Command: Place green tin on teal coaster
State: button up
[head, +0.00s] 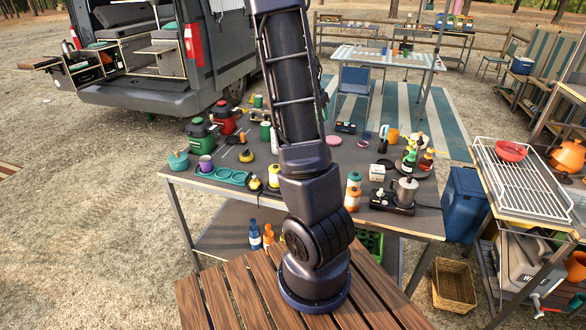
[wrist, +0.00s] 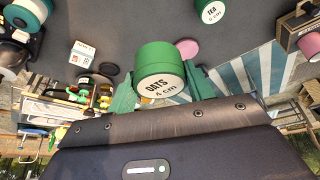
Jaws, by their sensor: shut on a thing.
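In the wrist view my gripper (wrist: 160,84) is shut on a green tin (wrist: 155,58) labelled "OATS 4 cm", with green fingers on both sides of it. The dark table top lies behind the tin; I cannot tell the gap between them. In the head view my arm hides the gripper and the held tin. I cannot make out a teal coaster in either view. A pink disc (wrist: 187,47) shows just beyond the held tin, and also in the head view (head: 333,140).
Another green tin (wrist: 211,10) labelled "TEA" stands on the table. A teal tray with round holes (head: 222,176), a green canister (head: 200,135), a coffee pot (head: 404,188) and an orange mug (head: 392,135) crowd the table. A small white box (wrist: 82,54) stands near a black disc (wrist: 108,69).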

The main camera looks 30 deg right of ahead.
jog(key=a, duration=1.3)
jog(key=f, duration=1.9)
jog(key=shift+s+d+f, duration=0.2)
jog(key=shift+s+f, duration=0.1)
jog(key=shift+s, duration=0.05)
jog(key=shift+f, duration=0.15)
jog(key=o, duration=1)
